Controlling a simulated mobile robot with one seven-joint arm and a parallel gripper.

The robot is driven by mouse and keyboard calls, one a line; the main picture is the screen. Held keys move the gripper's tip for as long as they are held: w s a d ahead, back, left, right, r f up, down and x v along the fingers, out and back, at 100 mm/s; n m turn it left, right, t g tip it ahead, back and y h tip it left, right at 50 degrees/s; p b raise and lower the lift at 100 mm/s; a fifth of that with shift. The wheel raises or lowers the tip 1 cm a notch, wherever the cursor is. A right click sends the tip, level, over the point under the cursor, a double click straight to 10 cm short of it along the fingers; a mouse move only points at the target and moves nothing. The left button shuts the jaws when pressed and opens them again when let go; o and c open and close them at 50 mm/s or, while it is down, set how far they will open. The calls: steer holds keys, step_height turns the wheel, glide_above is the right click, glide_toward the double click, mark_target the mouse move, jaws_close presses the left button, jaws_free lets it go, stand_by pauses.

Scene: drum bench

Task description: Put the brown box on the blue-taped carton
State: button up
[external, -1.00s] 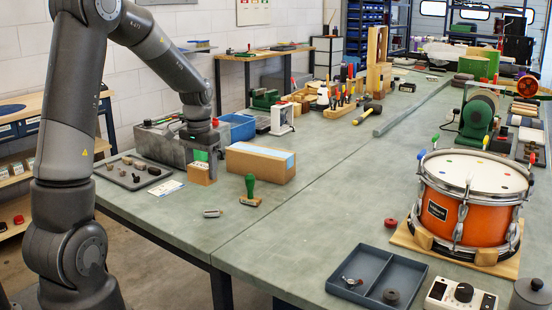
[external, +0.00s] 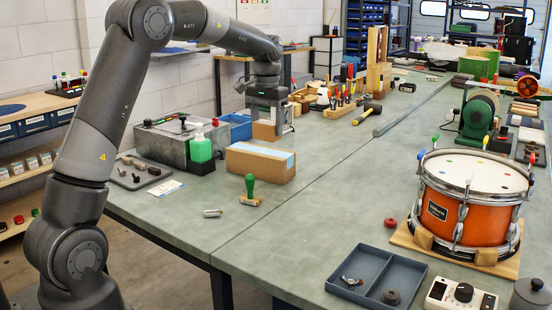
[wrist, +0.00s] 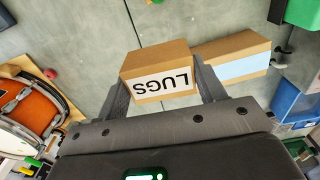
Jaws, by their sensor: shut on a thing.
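The brown box (external: 264,131) is small and plain cardboard in the external view. In the wrist view the brown box (wrist: 157,62) shows a white label reading "LUGS". My gripper (wrist: 160,84) is shut on it, one finger on each side. The blue-taped carton (external: 250,164) is a long, low box lying on the bench, with pale blue tape along its top. In the wrist view the carton (wrist: 228,50) lies to the right of the held box, partly hidden by it. In the external view the held box appears above and beyond the carton, apart from it.
A green bottle (external: 200,148) and a grey metal case (external: 165,143) stand left of the carton. A green-handled stamp (external: 250,190) is in front of it. A blue bin (external: 238,132) and a tool rack (external: 343,112) are behind. The bench middle is clear.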

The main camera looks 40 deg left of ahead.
steer(key=w+d+r, duration=0.2)
steer(key=w, duration=0.1)
glide_above(262, 155)
step_height(262, 155, down, 7)
steer(key=shift+d+f, duration=0.1)
steer(key=shift+f, duration=2.05)
steer(key=o, duration=1)
steer(key=shift+f, duration=0.15)
